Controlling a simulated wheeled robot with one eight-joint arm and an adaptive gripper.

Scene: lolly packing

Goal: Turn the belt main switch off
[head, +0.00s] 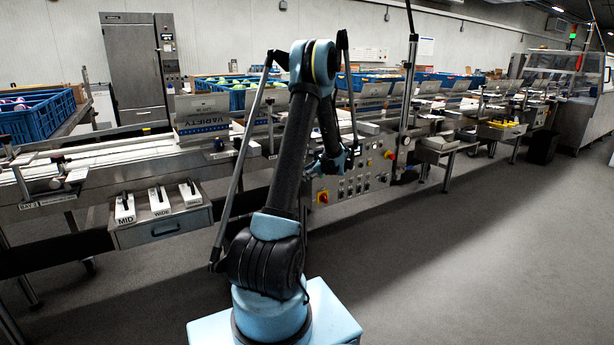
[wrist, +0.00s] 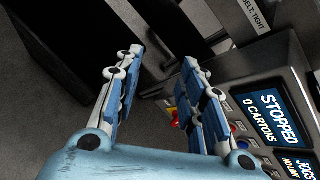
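The control panel (head: 352,186) is on the front of the conveyor line in the head view, partly behind my arm. I cannot read which one is the belt main switch. In the wrist view my gripper (wrist: 162,58) is open, with nothing between its fingers. A red control (wrist: 175,119) with yellow beside it shows past the right finger, which partly hides it. I see no contact with it.
A display (wrist: 272,105) beside the right finger reads "STOPPED 0 CARTONS", with a second display (wrist: 298,163) below. The grey floor (head: 460,260) at right is clear.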

